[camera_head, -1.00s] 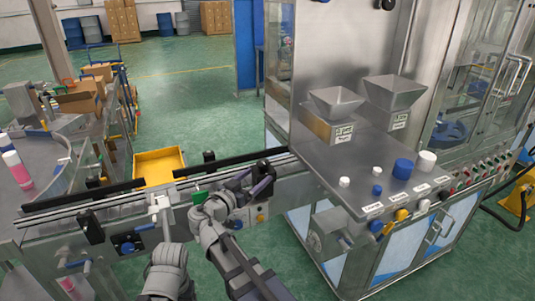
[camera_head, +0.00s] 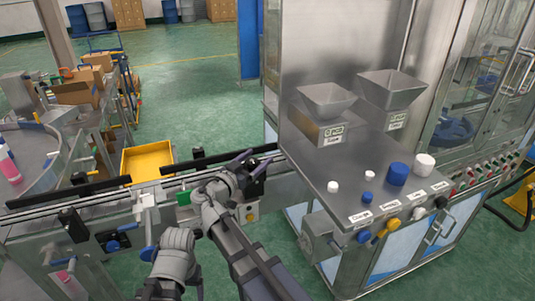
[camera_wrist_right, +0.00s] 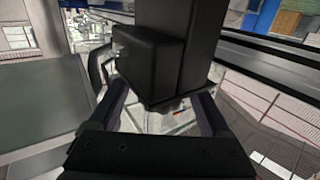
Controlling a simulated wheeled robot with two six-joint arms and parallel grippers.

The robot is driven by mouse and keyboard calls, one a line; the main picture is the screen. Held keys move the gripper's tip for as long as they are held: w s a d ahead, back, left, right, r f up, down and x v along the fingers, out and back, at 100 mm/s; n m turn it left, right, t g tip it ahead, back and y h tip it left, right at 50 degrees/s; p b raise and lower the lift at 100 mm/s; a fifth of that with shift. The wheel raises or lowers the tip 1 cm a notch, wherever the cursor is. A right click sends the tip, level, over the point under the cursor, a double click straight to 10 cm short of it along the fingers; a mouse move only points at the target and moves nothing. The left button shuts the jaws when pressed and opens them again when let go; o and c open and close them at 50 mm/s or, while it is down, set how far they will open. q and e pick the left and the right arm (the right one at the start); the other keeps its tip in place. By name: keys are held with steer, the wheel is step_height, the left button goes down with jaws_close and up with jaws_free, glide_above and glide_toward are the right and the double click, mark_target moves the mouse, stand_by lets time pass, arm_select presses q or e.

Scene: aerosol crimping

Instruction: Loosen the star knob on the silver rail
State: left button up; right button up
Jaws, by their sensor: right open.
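The silver rail (camera_head: 115,197) runs across the left half of the head view on a metal frame. My right gripper (camera_head: 252,163) is at the rail's right end, its purplish fingers spread around a black clamp-like part. In the right wrist view, my right gripper (camera_wrist_right: 160,103) is open. A black block on a post (camera_wrist_right: 155,62) stands between and beyond the fingers, with gaps at both sides. I cannot make out the star shape of a knob; the block or gripper may hide it.
A steel console (camera_head: 345,165) with two hoppers and several caps stands close to the right of my gripper. Black guide strips (camera_head: 65,192) line the rail. A white bracket (camera_head: 145,205) and a blue knob (camera_head: 112,245) are farther left. A yellow tray (camera_head: 147,158) lies behind.

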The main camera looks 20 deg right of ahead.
steer(key=shift+w+d, duration=0.3)
steer(key=shift+d, duration=0.15)
steer(key=shift+a, duration=0.1)
steer(key=shift+a+r, duration=0.1)
jaws_close()
